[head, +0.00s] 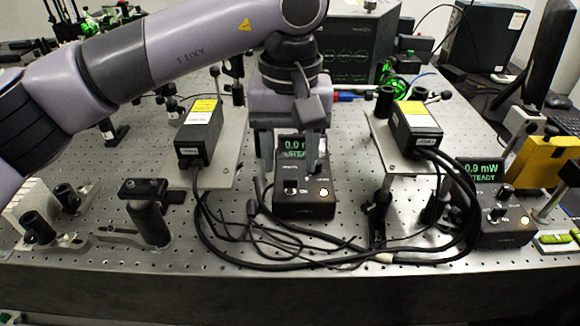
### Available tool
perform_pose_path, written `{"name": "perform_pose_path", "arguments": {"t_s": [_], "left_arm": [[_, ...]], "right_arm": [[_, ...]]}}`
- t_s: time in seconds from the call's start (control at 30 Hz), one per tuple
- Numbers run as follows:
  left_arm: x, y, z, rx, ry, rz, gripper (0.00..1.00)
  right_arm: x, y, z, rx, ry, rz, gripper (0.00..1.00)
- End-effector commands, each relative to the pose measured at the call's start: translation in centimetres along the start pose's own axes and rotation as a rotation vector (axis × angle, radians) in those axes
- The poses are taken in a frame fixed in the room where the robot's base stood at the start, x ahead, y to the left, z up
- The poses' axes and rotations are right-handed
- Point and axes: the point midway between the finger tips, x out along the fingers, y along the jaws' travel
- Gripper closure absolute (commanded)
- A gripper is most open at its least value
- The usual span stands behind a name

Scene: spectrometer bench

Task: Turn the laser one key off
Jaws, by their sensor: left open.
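The middle control box (305,208) stands on the bench, its display partly covered and showing "0.0 m" and "STEADY". A small switch or key (291,187) is on its sloping front panel, too small to read its angle. A lit button (324,192) glows on the panel. My left gripper (289,165) comes down from above with its fingers apart, over the box's upper part. I cannot tell if they touch it. The left laser head (193,143), black with a yellow and white label, stands left of the gripper. My right gripper is out of view.
Black cables (290,250) loop in front of the box. A right laser head (415,128) and a second control box (508,220) reading "0.9 mW STEADY" stand to the right. Optics mounts (148,220) stand at left. The perforated bench's front edge (290,275) is mostly clear.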

Motion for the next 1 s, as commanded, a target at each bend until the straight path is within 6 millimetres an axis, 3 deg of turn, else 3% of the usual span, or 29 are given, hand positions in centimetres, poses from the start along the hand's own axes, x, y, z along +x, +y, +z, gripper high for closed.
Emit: {"name": "perform_pose_path", "arguments": {"t_s": [0.2,0.57,0.7,1.0], "left_arm": [[2.8,0.0,0.1,0.0,-0.001,0.002,0.51],[3.4,0.1,0.1,-0.001,-0.001,0.003,0.51],[3.4,0.1,0.1,-0.001,-0.001,0.003,0.97],[3.4,0.1,0.0,-0.017,0.0,0.003,1.0]], "right_arm": [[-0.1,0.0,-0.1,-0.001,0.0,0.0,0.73],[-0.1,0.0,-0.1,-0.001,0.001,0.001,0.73],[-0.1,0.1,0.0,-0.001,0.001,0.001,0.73],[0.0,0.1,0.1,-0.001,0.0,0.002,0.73]]}}
